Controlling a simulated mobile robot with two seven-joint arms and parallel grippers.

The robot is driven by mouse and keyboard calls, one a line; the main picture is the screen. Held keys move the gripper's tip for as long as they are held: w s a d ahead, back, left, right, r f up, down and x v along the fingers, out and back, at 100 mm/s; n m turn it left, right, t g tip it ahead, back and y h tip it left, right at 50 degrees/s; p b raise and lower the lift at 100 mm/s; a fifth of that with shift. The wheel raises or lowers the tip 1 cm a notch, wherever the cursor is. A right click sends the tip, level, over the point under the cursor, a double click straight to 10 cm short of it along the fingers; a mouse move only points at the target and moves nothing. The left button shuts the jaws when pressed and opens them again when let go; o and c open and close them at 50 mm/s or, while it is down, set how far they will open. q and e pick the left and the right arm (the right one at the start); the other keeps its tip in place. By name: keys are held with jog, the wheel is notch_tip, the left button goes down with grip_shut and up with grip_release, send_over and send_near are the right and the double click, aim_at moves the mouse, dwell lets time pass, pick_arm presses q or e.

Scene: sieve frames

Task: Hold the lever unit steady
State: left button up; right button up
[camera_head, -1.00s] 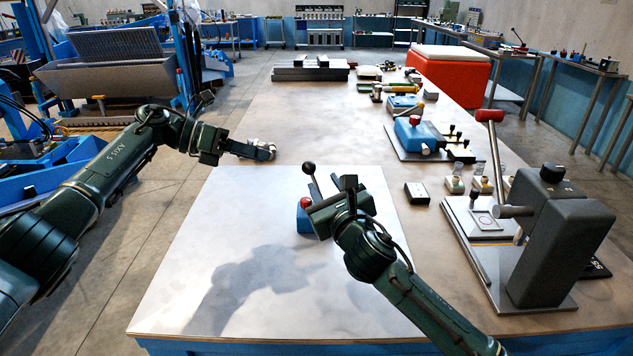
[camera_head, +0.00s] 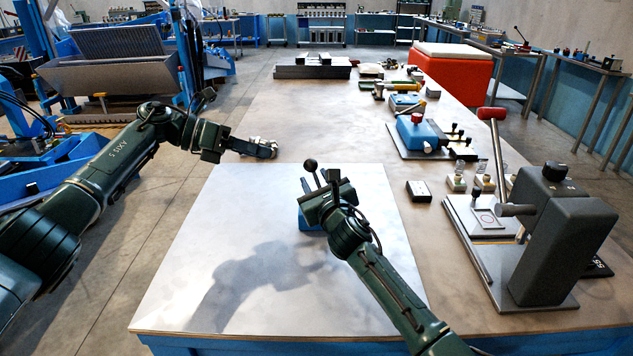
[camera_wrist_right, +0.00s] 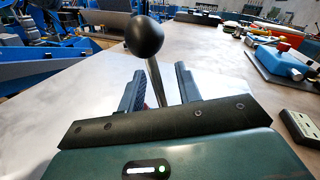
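The lever unit (camera_head: 304,222) stands on the pale sheet on the bench. Its blue body is mostly hidden by my right gripper. Its lever's black ball knob (camera_head: 311,164) rises above the gripper and shows large in the right wrist view (camera_wrist_right: 145,37). My right gripper (camera_head: 326,178) is open at the unit; in the right wrist view its fingers (camera_wrist_right: 160,77) stand apart on both sides of the lever rod. Contact cannot be told. My left gripper (camera_head: 272,149) hovers or rests near the bench's left edge, away from the unit; its opening is too small to tell.
A grey press with a red-tipped handle (camera_head: 545,240) stands at the right. A dark flat block (camera_head: 312,69) is at the far end. The sheet's (camera_head: 210,290) left and front are clear.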

jog(key=shift+c, duration=0.5)
grip_shut()
dwell(2.9)
